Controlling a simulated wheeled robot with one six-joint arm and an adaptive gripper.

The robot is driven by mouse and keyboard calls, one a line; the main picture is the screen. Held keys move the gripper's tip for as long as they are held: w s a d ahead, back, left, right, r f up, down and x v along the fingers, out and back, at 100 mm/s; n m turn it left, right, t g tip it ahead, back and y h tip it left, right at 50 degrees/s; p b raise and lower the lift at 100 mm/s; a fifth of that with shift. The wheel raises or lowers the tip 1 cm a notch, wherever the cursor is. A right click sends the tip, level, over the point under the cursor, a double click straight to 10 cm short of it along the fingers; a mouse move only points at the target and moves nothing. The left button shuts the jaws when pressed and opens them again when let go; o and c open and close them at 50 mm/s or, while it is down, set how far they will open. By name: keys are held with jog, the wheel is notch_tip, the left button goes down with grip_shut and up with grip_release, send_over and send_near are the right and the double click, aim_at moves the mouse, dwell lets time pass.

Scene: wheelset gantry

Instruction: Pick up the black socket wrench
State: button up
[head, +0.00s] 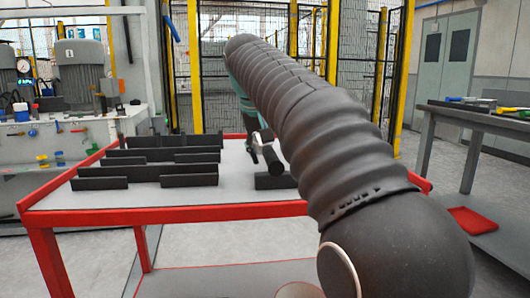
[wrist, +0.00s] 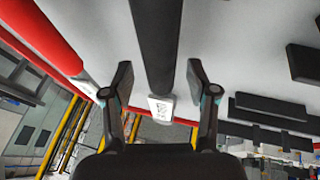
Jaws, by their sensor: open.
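A long dark bar (wrist: 155,45) lies on the light table top in the wrist view, running from the top edge to between my fingers. A pale block with dark print (wrist: 161,107) shows at its near end. The bar may be the black socket wrench, but I cannot tell for sure. My gripper (wrist: 160,76) is open, with one finger on each side of the bar and visible gaps. In the head view my gripper (head: 264,153) is low over the table, and my arm hides much of the area. A short black piece (head: 275,181) shows just below it.
The table has a raised red rim (head: 150,216). Several low black strips (head: 145,169) stand on its left half; they also show at the right in the wrist view (wrist: 270,107). A machine stands at the left (head: 70,140), and a bench with tools at the right (head: 480,120).

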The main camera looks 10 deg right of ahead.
jog(key=shift+w+d+f, duration=0.15)
jog(key=shift+w+f, duration=0.15)
jog(key=shift+f, duration=0.35)
grip_shut()
jog(key=shift+r, duration=0.1)
jog(key=shift+r, duration=0.1)
